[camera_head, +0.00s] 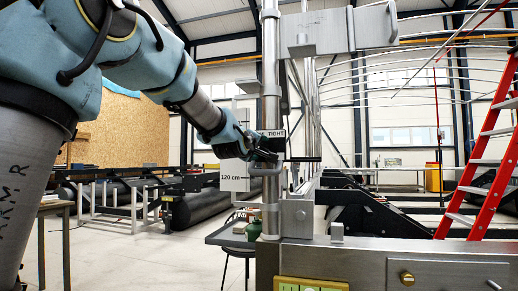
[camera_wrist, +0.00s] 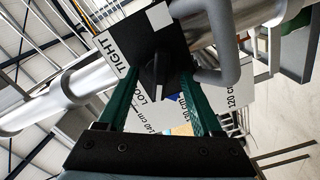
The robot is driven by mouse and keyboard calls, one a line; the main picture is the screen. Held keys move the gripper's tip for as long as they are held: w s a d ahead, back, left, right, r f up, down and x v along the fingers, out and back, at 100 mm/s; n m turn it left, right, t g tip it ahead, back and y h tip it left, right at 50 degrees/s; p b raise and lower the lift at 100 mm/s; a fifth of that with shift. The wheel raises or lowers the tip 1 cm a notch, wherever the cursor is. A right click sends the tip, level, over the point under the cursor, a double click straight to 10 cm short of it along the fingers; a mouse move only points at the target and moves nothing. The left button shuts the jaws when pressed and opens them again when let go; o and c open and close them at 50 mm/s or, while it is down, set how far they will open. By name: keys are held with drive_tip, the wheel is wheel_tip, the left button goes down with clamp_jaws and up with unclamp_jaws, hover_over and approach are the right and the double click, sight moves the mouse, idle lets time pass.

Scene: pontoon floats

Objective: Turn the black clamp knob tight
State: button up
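The black clamp knob (camera_wrist: 158,72) shows in the wrist view as a narrow dark grip in front of a black plate (camera_wrist: 146,36). A white label reading TIGHT (camera_wrist: 112,52) is at the plate's left edge, and a LOOSE label is partly hidden below the knob. My gripper (camera_wrist: 158,76) has its green fingers spread on either side of the knob, with visible gaps; I see no clear contact. In the head view my gripper (camera_head: 264,154) is at the upright metal post (camera_head: 270,90), just below the TIGHT label (camera_head: 274,133), and hides the knob.
A bent grey handle (camera_wrist: 226,50) is close to the right finger. A white height scale (camera_head: 234,178) hangs behind the post. A metal beam (camera_head: 340,262) crosses the foreground, and a red ladder (camera_head: 487,150) stands at right. Open floor (camera_head: 110,250) lies at left.

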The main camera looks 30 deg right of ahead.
clamp_jaws()
idle(0.3)
drive_tip(key=shift+m+b, duration=0.3)
drive_tip(key=m+b, duration=0.2)
drive_tip(key=m, duration=0.2)
drive_tip(key=shift+s+m+b, duration=0.1)
drive_tip(key=shift+m+b, duration=0.2)
drive_tip(key=shift+b, duration=0.1)
drive_tip(key=m, duration=0.2)
drive_tip(key=m+b, duration=0.1)
drive_tip(key=m, duration=0.2)
drive_tip(key=shift+s+d+r+m, duration=0.1)
drive_tip(key=shift+d+r+m, duration=0.1)
drive_tip(key=shift+m, duration=0.1)
drive_tip(key=m+b, duration=0.1)
drive_tip(key=m, duration=0.5)
drive_tip(key=shift+s+d+b, duration=0.15)
drive_tip(key=shift+b, duration=0.2)
drive_tip(key=m+b, duration=0.1)
drive_tip(key=m, duration=0.3)
drive_tip(key=shift+f+b, duration=0.15)
drive_tip(key=shift+b, duration=0.2)
drive_tip(key=shift+m+b, duration=0.4)
drive_tip(key=shift+m, duration=0.4)
